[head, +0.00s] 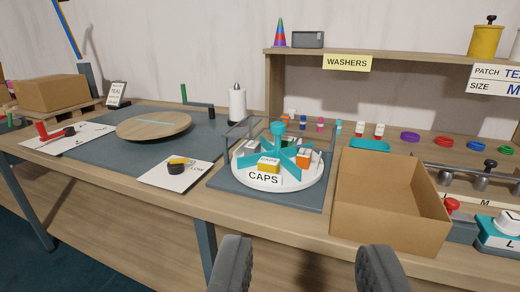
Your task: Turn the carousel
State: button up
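The carousel (305,178) is a round white tray with teal dividers and a teal centre knob (278,129). It stands on a dark square base inside a clear-sided frame on the bench. Its front compartment faces me with a "CAPS" label (264,178) and a yellow box (269,164). An orange and white box sits in the right compartment, and a white box at the left. The rear compartments are partly hidden by the dividers and knob. My gripper (308,268) is at the bottom of the view, in front of the bench edge, its two grey fingers wide apart and empty, away from the carousel.
An open cardboard box (390,235) stands right of the carousel. A round wooden board (154,126) lies on the dark mat at left. A white sheet with a black and yellow item (176,165) lies left of the carousel. A shelf with a "WASHERS" sign (347,62) stands behind.

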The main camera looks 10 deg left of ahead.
aim_at(291, 178)
jog(key=i+l+u, duration=0.25)
jog(key=i+l, duration=0.2)
jog(key=i+l+u, duration=0.25)
jog(key=i+l, duration=0.25)
jog(key=u, duration=0.25)
jog(key=i+l, duration=0.05)
